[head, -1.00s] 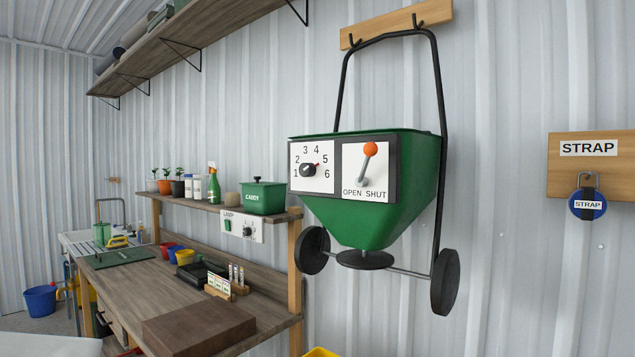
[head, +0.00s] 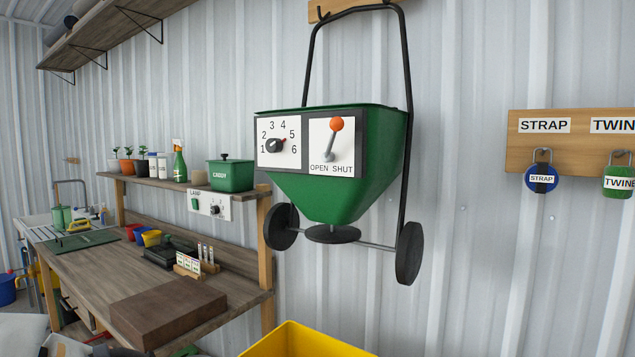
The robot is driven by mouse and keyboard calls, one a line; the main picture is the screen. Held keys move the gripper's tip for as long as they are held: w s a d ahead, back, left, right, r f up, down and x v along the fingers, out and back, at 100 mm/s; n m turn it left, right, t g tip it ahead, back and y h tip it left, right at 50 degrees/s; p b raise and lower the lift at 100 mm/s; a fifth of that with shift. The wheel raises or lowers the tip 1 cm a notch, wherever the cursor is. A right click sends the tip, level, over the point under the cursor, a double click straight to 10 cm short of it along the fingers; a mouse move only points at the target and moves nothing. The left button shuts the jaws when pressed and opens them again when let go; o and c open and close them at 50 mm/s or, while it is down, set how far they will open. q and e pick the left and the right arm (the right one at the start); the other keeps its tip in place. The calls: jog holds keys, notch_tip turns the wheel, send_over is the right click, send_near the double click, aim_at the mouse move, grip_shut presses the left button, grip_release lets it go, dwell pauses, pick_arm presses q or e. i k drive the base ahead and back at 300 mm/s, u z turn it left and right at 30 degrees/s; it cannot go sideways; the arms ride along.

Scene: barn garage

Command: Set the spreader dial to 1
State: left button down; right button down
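The green spreader (head: 345,196) hangs on the corrugated wall by its black handle. On the left of its front panel is a white dial plate numbered 1 to 6. Neither of my grippers is in view, and nothing touches the spreader's dial.
A yellow bin (head: 306,340) stands below the spreader. A wooden workbench (head: 85,282) with a brown block (head: 168,310) is on the left, its shelf holding a green caddy (head: 231,175). A board with STRAP (head: 541,178) and TWINE (head: 618,181) hangs right. The wall between is bare.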

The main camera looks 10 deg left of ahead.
aim_at(273, 146)
jog(key=k, duration=0.5)
jog(key=u, duration=0.85)
jog(key=i, duration=1)
jog(key=z, duration=0.45)
